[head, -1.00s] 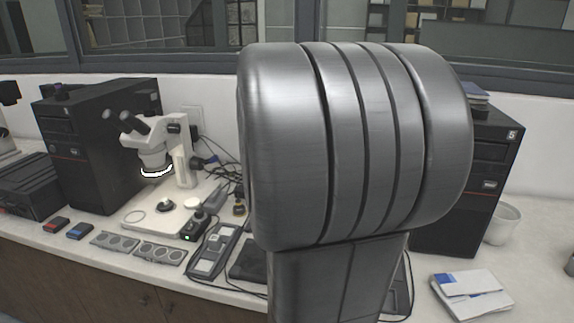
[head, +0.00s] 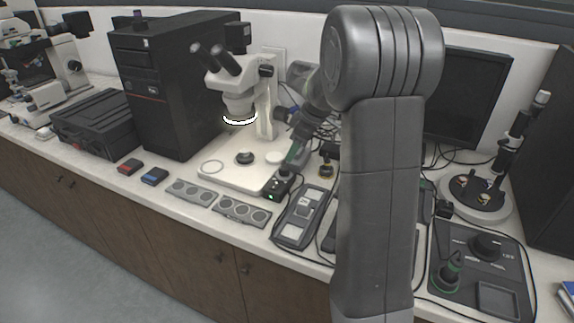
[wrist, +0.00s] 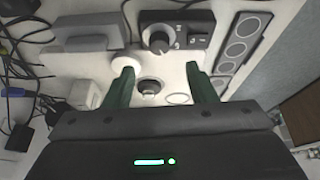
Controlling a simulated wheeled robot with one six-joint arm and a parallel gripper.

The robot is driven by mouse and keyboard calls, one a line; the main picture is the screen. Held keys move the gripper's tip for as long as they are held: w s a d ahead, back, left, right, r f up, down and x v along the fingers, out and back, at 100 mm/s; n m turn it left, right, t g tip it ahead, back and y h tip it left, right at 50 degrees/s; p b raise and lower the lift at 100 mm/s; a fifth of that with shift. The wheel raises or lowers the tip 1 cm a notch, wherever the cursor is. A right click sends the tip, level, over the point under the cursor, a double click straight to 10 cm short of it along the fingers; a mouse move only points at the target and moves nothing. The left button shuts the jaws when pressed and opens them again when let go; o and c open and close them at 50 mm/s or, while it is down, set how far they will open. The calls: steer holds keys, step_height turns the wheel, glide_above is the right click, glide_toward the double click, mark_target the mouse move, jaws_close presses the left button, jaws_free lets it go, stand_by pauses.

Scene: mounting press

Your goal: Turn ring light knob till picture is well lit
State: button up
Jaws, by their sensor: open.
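The ring light (head: 239,121) glows white under the microscope head (head: 235,78). In the wrist view the box (wrist: 192,31) shows a round dark knob (wrist: 158,40) with a pale pointer. My gripper (wrist: 160,68) is open, its two green fingers wide apart and empty. The knob lies just beyond the fingertips, roughly centred between them. A monitor (head: 468,98) at the right has a dark screen.
A dark sample (head: 244,157) rests on the microscope base. Grey trays (head: 242,210) and a keypad-like device (head: 299,217) lie in front. Cables run behind the box. A black computer tower (head: 175,90) stands left. My arm hides the counter's middle.

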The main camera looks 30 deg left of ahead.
mark_target(285, 168)
steer(key=x, duration=0.8)
steer(key=shift+f, duration=0.15)
steer(key=c, duration=1)
